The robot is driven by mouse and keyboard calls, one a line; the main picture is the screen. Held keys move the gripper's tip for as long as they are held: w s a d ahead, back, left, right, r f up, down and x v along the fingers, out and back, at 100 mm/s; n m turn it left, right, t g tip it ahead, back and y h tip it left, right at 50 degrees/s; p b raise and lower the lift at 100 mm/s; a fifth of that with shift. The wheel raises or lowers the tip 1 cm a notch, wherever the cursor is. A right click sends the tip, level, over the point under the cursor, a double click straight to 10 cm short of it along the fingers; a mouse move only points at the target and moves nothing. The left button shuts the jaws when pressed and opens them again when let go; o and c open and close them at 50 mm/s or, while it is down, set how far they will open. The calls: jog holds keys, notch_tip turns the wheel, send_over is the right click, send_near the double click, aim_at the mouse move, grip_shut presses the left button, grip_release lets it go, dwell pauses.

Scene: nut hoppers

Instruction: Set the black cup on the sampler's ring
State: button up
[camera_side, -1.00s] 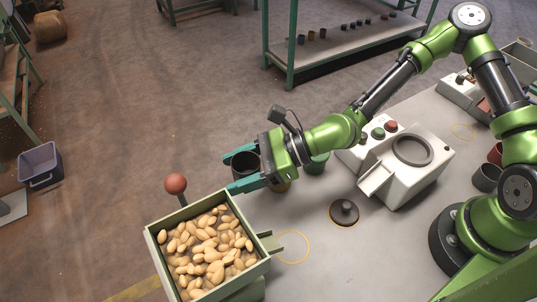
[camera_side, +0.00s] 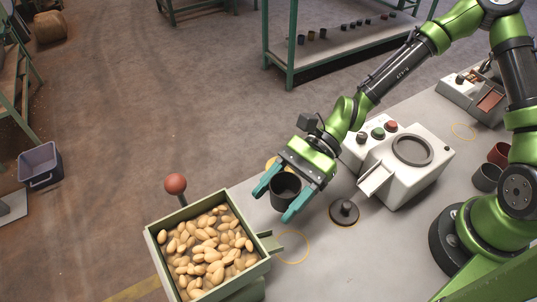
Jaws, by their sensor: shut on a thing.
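A black cup (camera_side: 284,194) is upright between the teal fingers of my gripper (camera_side: 278,196), which is shut on it. The cup's open mouth faces up; whether anything is inside is too dark to tell. The sampler appears to be the white machine (camera_side: 432,163) to the right, with a dark round ring (camera_side: 413,149) on its top and a chute on its left side. My gripper and the cup are to the left of the machine, apart from it and lower in the picture than the ring.
A green hopper (camera_side: 157,246) full of tan nuts stands at front left, with a red ball-topped lever (camera_side: 175,184). A dark knobbed lid (camera_side: 344,211) lies between cup and machine. A yellow circle (camera_side: 309,247) marks the table. A grey cup (camera_side: 487,177) and red cup (camera_side: 499,154) stand by my base.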

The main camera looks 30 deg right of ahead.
aim_at(288, 253)
jog(key=s+d+r+n+g+h, duration=0.2)
jog(key=s+d+r+n+g, duration=0.15)
jog(key=s+r, duration=0.25)
jog(key=shift+n+g, duration=0.25)
jog(key=shift+g, duration=0.2)
jog(key=f, duration=0.8)
jog(key=a+f, duration=0.1)
jog(key=f, duration=0.4)
jog(key=a, duration=0.4)
jog(key=shift+f, duration=0.5)
jog(key=shift+d+f, duration=0.1)
jog(key=shift+f, duration=0.1)
jog(key=o, duration=1.1)
jog(key=shift+o, duration=0.2)
